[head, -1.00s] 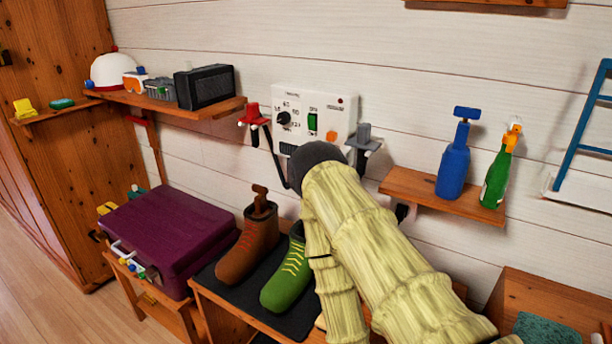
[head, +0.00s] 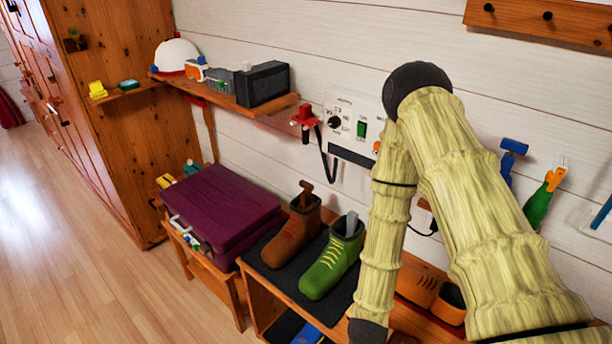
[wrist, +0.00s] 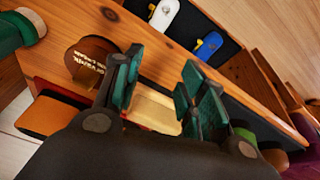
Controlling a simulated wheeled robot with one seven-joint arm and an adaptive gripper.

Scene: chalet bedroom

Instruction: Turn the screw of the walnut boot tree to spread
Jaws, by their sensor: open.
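A brown boot (head: 297,226) stands on the dark mat of the low bench, with a brown wooden piece (head: 305,192) rising from its opening; this may be the walnut boot tree. Its screw cannot be made out. To its right a green boot (head: 330,262) with yellow laces has a grey piece (head: 351,222) upright in its opening. My gripper (wrist: 160,92) shows in the wrist view, open and empty, its green-padded fingers apart above the bench. A pale block (wrist: 155,109) shows beyond the gap between them.
Orange shoes (head: 446,301) stand right of my forearm on the bench. A purple case (head: 222,205) sits on a stand to the left. A wall control box (head: 347,117) hangs behind. A brown lettered disc (wrist: 92,62) lies near my gripper. Floor at left is clear.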

